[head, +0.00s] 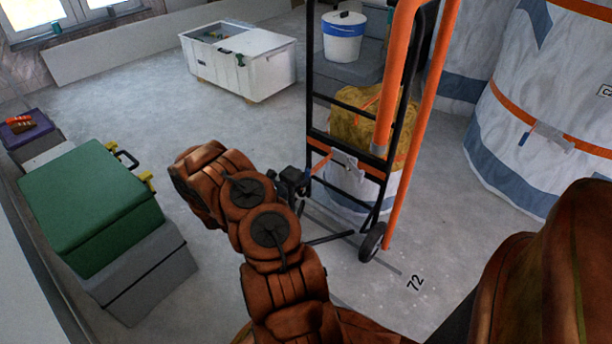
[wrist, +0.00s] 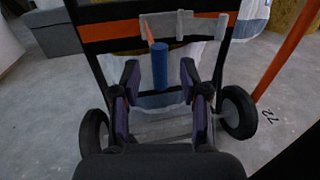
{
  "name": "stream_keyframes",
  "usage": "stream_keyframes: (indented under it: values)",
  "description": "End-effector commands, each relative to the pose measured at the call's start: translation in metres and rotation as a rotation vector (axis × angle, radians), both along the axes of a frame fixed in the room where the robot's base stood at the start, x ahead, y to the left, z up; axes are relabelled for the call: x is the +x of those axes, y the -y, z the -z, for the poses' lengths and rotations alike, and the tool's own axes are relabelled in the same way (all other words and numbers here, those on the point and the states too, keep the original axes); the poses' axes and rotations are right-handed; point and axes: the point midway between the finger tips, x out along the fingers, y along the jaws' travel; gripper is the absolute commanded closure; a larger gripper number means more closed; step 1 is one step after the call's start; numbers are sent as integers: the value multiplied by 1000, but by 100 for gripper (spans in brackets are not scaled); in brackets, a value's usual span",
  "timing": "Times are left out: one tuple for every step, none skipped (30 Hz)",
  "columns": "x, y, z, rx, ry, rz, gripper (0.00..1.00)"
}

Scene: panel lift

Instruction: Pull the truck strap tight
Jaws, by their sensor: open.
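The orange strap (head: 372,168) runs across the black hand truck (head: 310,100) and its load. A grey metal buckle (head: 346,162) sits on the strap and also shows in the wrist view (wrist: 180,24). In the wrist view a short orange tail leads from the buckle down to a blue cylindrical grip (wrist: 160,66). My gripper (wrist: 160,78) is open, with one finger on each side of the blue grip and visible gaps on both sides. In the head view my gripper (head: 294,184) is small and dark, just left of the truck's lower frame, and the blue grip is hard to make out.
A second orange-strapped wrapped load (head: 540,110) stands at right. A green case (head: 90,195) on a grey box is at left. A white chest (head: 240,75) stands behind, with open floor between.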

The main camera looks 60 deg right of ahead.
Motion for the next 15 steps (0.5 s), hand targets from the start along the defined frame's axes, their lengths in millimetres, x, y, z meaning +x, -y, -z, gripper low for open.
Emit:
stream_keyframes:
  values:
    - [6,-9,0,0,0,-4,56]
    - [8,-14,0,0,-1,-5,56]
    - [10,-21,0,0,-1,-4,56]
    - [12,-26,0,0,-1,-4,56]
    - [14,-32,0,0,-1,-3,56]
    - [17,-38,0,0,-1,-4,56]
    - [19,-43,0,0,-1,-2,56]
    - [21,-47,0,0,-1,-3,56]
    - [23,-53,0,0,-1,-2,56]
    - [24,-57,0,0,-1,-1,56]
    - [26,-60,0,0,-1,-2,56]
    - [27,-65,0,1,-1,-1,56]
    - [28,-67,0,1,-1,0,56]
    - [29,-70,0,1,-1,0,56]
    - [31,-73,0,1,-1,-1,56]
